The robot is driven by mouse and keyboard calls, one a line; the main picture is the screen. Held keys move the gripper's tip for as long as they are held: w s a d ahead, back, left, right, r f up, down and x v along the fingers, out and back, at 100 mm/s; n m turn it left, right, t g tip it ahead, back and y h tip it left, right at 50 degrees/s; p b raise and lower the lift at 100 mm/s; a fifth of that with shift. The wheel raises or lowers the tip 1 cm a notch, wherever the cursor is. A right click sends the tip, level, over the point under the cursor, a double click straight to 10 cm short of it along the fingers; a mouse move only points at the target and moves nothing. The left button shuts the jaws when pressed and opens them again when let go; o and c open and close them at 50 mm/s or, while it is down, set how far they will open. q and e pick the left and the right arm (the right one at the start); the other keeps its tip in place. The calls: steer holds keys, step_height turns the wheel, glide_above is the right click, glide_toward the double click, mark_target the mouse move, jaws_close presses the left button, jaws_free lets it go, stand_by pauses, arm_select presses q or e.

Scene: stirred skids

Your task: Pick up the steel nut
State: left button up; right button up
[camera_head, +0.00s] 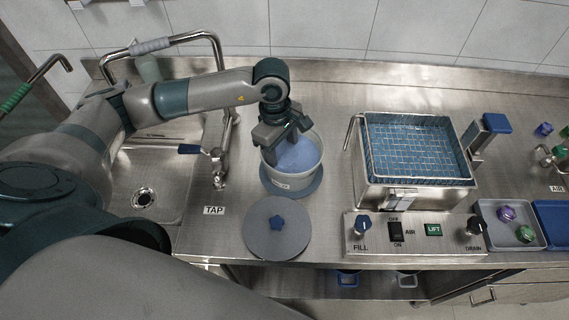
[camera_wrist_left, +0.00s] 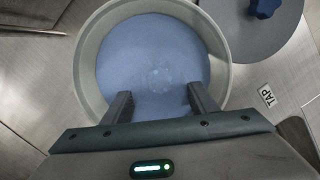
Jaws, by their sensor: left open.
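I cannot make out a steel nut in either view. A round pale-grey pot (camera_head: 292,182) holds blue, cloudy-looking contents (camera_head: 300,156). In the left wrist view the pot (camera_wrist_left: 84,70) fills the upper middle, and its blue contents (camera_wrist_left: 150,45) show a faint whitish patch near the centre. Anything beneath that surface is hidden. My left gripper (camera_head: 277,142) points down over the pot. In the wrist view its two fingers (camera_wrist_left: 158,92) are apart with nothing visible between them; how far the tips are above or in the contents is unclear. My right gripper is out of view.
A grey lid (camera_head: 262,243) with a blue knob lies in front of the pot. A steel tank with a wire basket (camera_head: 415,150) stands right, behind a control panel (camera_head: 415,246). A tap (camera_head: 222,165) and sink are left. A tray (camera_head: 530,243) holds purple and green pieces.

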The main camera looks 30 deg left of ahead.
mark_target(284, 162)
arm_select(q)
steer(key=shift+c, duration=0.7)
steer(key=c, duration=1.2)
steer(key=shift+o, duration=0.2)
steer(key=shift+r, duration=0.1)
step_height(284, 162, up, 10)
steer(key=p, duration=0.3)
